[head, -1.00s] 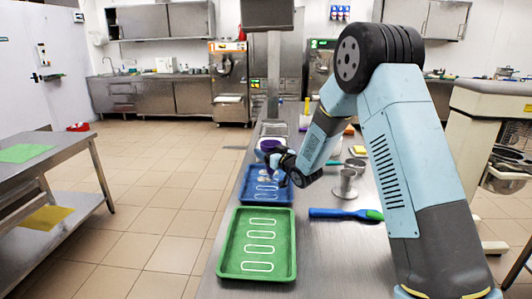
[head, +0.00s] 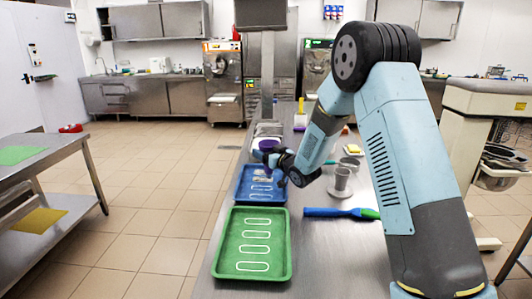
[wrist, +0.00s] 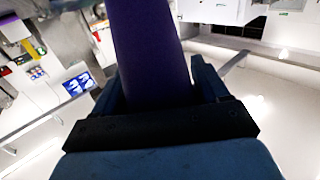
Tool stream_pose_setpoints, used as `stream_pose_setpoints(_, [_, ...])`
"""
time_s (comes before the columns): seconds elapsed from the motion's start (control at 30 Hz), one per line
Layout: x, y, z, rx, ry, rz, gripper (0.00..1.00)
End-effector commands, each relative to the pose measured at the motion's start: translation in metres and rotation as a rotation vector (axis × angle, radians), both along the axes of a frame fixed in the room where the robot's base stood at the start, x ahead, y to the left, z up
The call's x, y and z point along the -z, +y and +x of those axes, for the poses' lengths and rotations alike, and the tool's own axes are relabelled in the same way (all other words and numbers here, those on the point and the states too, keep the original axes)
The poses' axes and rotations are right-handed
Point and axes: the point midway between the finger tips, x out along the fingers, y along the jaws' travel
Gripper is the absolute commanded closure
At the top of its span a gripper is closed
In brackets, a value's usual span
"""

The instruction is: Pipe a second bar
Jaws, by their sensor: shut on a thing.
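My gripper (head: 274,160) is over the far part of the blue tray (head: 241,193). It is shut on a purple piping bag (wrist: 148,50), which fills the middle of the wrist view between the fingers. The bag also shows as a small purple shape in the head view (head: 268,145). The blue tray has white bar outlines, and pale material (head: 262,173) shows near its far end. The arm and gripper partly cover this area, and the bag's tip cannot be made out.
A green tray (head: 218,262) with several white bar outlines lies nearer on the steel counter. To the right are a blue spatula with a green end (head: 340,213) and a metal cup (head: 341,183). Pale containers (head: 268,129) stand behind the blue tray.

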Motion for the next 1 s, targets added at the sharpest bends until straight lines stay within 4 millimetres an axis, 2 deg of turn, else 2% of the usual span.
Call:
stream_pose_setpoints(0.4, [-0.003,0.0,0.0,0.0,-0.001,0.001,0.55])
stream_pose_setpoints(1.0, [-0.045,0.0,0.0,0.0,-0.001,0.0,0.55])
